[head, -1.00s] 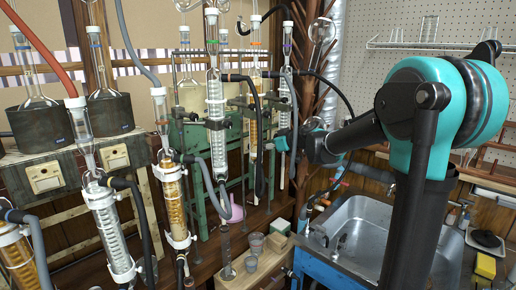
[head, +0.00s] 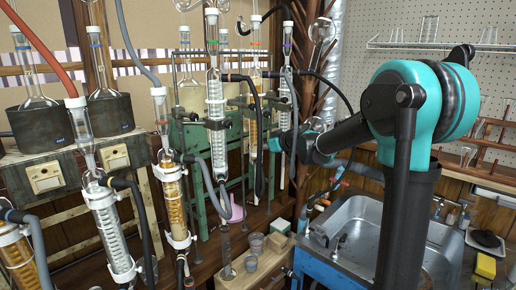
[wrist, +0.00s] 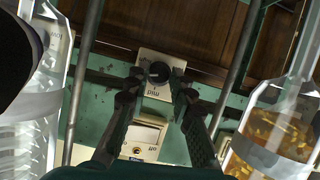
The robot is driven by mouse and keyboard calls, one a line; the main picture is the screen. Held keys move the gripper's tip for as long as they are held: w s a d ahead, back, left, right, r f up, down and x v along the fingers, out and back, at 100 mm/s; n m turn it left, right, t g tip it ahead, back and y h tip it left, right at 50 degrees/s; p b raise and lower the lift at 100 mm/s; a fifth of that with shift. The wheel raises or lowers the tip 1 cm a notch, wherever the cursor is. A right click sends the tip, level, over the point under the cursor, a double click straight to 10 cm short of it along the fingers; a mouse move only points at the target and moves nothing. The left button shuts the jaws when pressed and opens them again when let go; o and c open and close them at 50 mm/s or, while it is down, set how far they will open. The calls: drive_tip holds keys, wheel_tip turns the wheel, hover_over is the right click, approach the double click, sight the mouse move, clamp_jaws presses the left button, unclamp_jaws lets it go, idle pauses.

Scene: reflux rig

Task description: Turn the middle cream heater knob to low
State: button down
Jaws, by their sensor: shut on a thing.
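The heater knob (wrist: 158,72) is a dark round knob on a cream plate (wrist: 152,56), near the top middle of the wrist view. A pale mark shows on its face. A second cream plate with a switch (wrist: 139,151) sits below, between the fingers. In the head view my gripper and this knob are hidden behind glassware and the green frame.
A glass condenser (wrist: 35,110) stands close on the left of the wrist view, and a vessel with amber pieces (wrist: 262,150) on the right. In the head view, several condensers crowd the front, such as one amber column (head: 172,200). A steel sink (head: 365,240) is at right.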

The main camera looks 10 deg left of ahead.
drive_tip(key=shift+s+n, duration=0.1)
drive_tip(key=shift+n, duration=0.4)
drive_tip(key=c, duration=1.3)
unclamp_jaws()
drive_tip(key=v, duration=1.2)
drive_tip(key=shift+s+a, duration=0.2)
